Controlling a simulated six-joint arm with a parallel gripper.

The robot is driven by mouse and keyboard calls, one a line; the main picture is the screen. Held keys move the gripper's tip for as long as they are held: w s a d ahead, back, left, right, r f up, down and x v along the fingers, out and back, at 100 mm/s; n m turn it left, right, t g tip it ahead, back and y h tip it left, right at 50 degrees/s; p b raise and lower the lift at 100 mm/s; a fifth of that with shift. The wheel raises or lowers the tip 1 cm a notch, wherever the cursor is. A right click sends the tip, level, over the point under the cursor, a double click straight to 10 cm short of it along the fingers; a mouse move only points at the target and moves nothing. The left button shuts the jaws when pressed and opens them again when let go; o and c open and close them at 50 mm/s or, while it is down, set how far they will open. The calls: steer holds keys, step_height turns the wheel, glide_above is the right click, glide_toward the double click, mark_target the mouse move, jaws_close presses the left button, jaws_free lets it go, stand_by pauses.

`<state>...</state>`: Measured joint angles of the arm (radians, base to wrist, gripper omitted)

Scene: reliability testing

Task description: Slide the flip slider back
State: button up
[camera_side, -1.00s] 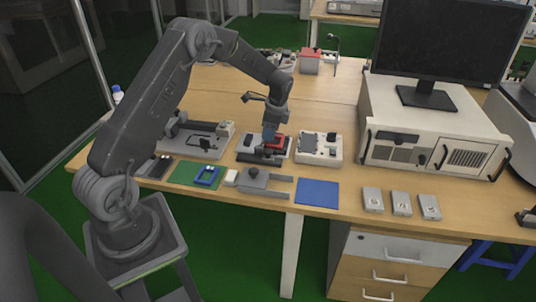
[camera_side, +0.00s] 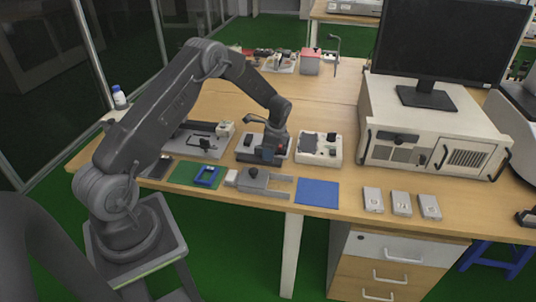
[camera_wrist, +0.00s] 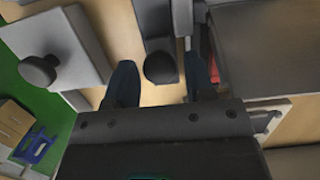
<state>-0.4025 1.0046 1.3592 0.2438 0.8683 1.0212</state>
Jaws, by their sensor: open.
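The flip slider appears to be the device with a pale base (camera_side: 242,154) and dark top, at the middle of the table. My gripper (camera_side: 268,153) is low over it and hides much of it. A small red part shows beside the fingers. In the wrist view, my gripper (camera_wrist: 161,80) is open, with one dark finger on each side of a rounded dark knob (camera_wrist: 160,68). The knob sits between the fingers, with a gap visible on the left; I cannot tell whether either finger touches it.
A grey clamp-like device with a dark knob (camera_wrist: 38,70) lies nearer the table's front edge. A white box with controls (camera_side: 332,148) stands close on the right, a grey-based device (camera_side: 183,149) on the left. A blue mat (camera_side: 318,192) lies bare at front.

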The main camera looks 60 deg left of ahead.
steer(key=shift+r, duration=2.3)
steer(key=m, duration=0.2)
steer(key=r+m, duration=0.1)
steer(key=m, duration=0.2)
steer(key=shift+s+r+m+t+h, duration=0.1)
steer(key=shift+r+m+t+h, duration=0.1)
steer(key=shift+m+t+h, duration=0.15)
steer(key=m, duration=0.2)
steer(key=r+m, duration=0.1)
steer(key=m, duration=0.1)
steer(key=m+t+h, duration=0.1)
steer(key=m, duration=0.1)
steer(key=shift+a+r, duration=0.15)
steer(key=shift+r, duration=0.15)
steer(key=shift+f, duration=3.75)
steer(key=shift+r, duration=0.1)
